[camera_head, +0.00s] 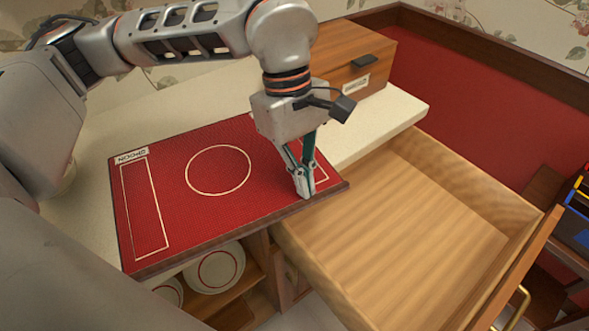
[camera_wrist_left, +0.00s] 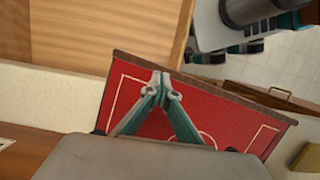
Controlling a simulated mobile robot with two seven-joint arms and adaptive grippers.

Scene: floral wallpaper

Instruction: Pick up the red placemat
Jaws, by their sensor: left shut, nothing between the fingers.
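The red placemat (camera_head: 217,205) lies flat on the pale counter in the head view. It has a white circle outline, a long rectangle outline at the left and a "SPOON" label. Its front edge reaches the counter's front edge. My left gripper (camera_head: 305,192) points down over the mat's right end, near its front right corner. Its fingers are shut with nothing between them. In the left wrist view the closed fingertips (camera_wrist_left: 160,80) show over the placemat (camera_wrist_left: 210,108), near its edge. I cannot tell whether they touch it.
An empty wooden drawer (camera_head: 405,235) stands pulled out at the right of the mat. A wooden box (camera_head: 350,58) with a label sits on the counter behind my gripper. Plates (camera_head: 216,268) with red rings are on a shelf below. A red wall panel (camera_head: 470,110) is at the right.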

